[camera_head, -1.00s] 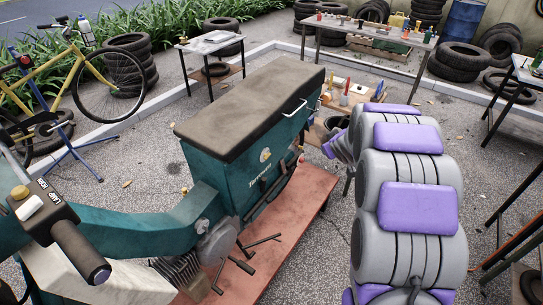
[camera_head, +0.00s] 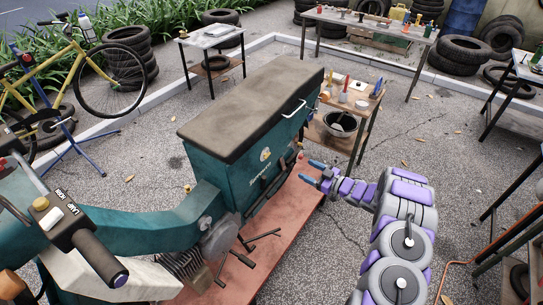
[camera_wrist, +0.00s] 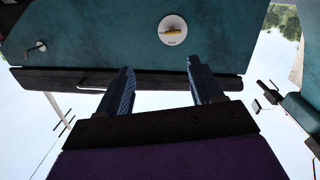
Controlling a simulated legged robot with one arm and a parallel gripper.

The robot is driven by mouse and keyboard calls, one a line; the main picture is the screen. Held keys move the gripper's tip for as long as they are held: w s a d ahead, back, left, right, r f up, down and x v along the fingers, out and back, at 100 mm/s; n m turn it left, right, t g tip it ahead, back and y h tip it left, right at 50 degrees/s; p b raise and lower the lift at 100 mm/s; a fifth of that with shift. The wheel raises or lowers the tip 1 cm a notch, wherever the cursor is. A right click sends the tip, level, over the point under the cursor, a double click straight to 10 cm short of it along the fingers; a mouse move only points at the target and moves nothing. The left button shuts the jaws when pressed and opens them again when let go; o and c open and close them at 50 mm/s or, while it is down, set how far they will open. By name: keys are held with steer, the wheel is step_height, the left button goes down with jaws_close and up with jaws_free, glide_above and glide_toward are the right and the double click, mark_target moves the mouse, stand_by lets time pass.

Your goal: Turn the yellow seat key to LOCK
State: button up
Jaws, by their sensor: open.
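The yellow seat key (camera_wrist: 172,30) sits on a round white plate on the teal side panel in the wrist view, which looks upside down. It lies roughly crosswise there, and the lettering around it is too small to read. In the head view the key (camera_head: 265,154) is a small yellow spot on the side of the teal body (camera_head: 232,170), under the long dark seat (camera_head: 255,105). My gripper (camera_head: 307,171) is open and empty, to the right of the panel and apart from the key. Its two blue fingers (camera_wrist: 160,68) point toward the panel in the wrist view.
A handlebar (camera_head: 75,230) with a switch box is at the lower left. The vehicle stands on a red platform (camera_head: 285,225). A small wooden table (camera_head: 362,112) with tools and a bowl stands behind my gripper. Open pavement lies right of my arm.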

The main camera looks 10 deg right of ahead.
mark_target(267, 156)
steer(key=w+a+y+b, duration=0.1)
steer(key=w+a, duration=0.9)
steer(key=a, duration=0.2)
steer(key=shift+w+a+f+b, duration=0.3)
steer(key=shift+a+f+b, duration=0.05)
steer(key=shift+a+b, duration=0.05)
steer(key=c, duration=1.1)
